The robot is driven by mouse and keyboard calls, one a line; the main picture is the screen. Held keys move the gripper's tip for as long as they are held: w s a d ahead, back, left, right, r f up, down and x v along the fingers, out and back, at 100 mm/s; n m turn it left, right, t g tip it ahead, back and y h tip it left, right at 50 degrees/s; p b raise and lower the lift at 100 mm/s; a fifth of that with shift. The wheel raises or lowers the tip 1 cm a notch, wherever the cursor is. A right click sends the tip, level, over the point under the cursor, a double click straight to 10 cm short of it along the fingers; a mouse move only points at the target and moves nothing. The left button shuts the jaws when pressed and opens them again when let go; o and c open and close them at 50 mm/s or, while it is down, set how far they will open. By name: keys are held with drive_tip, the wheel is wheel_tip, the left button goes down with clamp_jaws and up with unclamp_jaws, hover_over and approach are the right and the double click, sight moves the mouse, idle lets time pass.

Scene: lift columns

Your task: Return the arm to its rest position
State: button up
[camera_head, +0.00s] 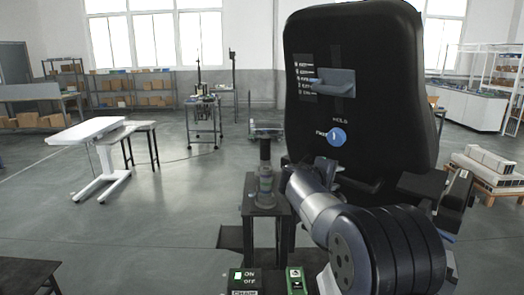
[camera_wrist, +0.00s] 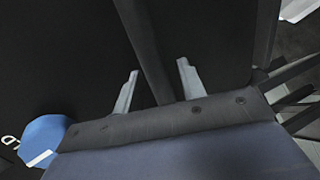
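My gripper (camera_wrist: 156,88) shows in the wrist view as two pale grey fingers, set apart. I see nothing clearly gripped between them. A dark surface with a long dark bar lies behind them. In the head view my arm reaches in from the lower right, and its far end is in front of the lower left of a large black chair-like back (camera_head: 360,100). The fingers cannot be made out there. The black back carries a grey-blue lever (camera_head: 333,80) and a round blue knob (camera_head: 337,137). A blue knob also shows at the lower left of the wrist view (camera_wrist: 43,138).
A dark bottle-like object (camera_head: 265,180) stands on a small dark stand (camera_head: 279,222), close left of my arm. An ON/OFF panel (camera_head: 245,280) is at the bottom. A white table (camera_head: 92,131) stands at the left. Open floor (camera_head: 170,220) lies between.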

drive_tip(key=shift+f+b, duration=0.4)
drive_tip(key=shift+b, duration=0.25)
drive_tip(key=shift+s+a+b, duration=0.2)
drive_tip(key=shift+b, duration=0.1)
